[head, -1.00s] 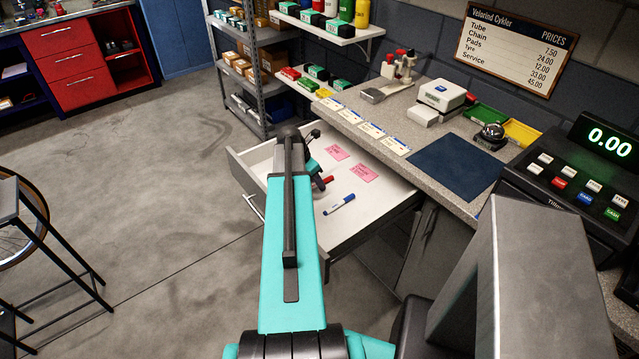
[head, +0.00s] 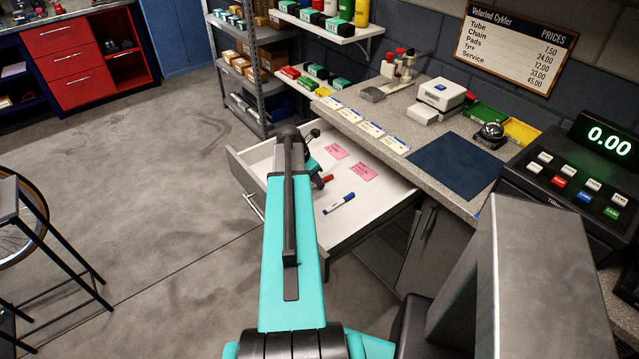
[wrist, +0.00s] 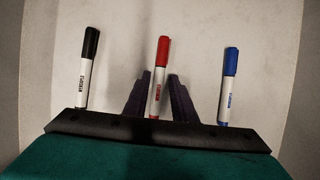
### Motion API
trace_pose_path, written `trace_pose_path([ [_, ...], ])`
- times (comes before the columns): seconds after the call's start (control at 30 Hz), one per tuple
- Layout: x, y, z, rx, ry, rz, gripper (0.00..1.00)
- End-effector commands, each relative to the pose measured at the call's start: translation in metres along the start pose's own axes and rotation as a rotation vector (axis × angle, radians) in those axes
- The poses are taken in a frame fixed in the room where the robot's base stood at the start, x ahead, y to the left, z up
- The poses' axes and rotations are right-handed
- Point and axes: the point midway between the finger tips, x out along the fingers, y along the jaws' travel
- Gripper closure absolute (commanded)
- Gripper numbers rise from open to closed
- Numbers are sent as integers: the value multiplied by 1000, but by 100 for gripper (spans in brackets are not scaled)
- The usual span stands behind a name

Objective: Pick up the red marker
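The red marker (wrist: 160,75), with a red cap and white body, lies in the open drawer (head: 385,207). In the wrist view it lies between the two dark fingers of my gripper (wrist: 158,88), with a gap visible on each side near the cap. My gripper is open. In the head view my arm hides most of the marker, and only a bit of red (head: 328,179) shows beside my gripper (head: 318,178). A black marker (wrist: 88,68) lies to its left and a blue marker (wrist: 229,88) to its right in the wrist view.
Two pink notes (head: 363,172) lie in the drawer. The counter (head: 405,108) above holds a dark blue mat (head: 455,165), a bell (head: 490,135) and a till (head: 575,180). A grey shelf rack (head: 262,75) stands behind the drawer. The floor at left is largely clear.

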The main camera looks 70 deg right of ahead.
Motion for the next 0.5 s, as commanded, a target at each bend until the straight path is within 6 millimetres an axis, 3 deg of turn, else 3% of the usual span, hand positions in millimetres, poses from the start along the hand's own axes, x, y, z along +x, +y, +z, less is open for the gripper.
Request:
trace_pose_path([
  [0.03, 0, 0, 0, 0, 0, 0, 85],
  [0.13, 0, 0, 0, 0, 0, 0, 100],
  [0.5, -1, 0, 0, 0, 0, 0, 100],
])
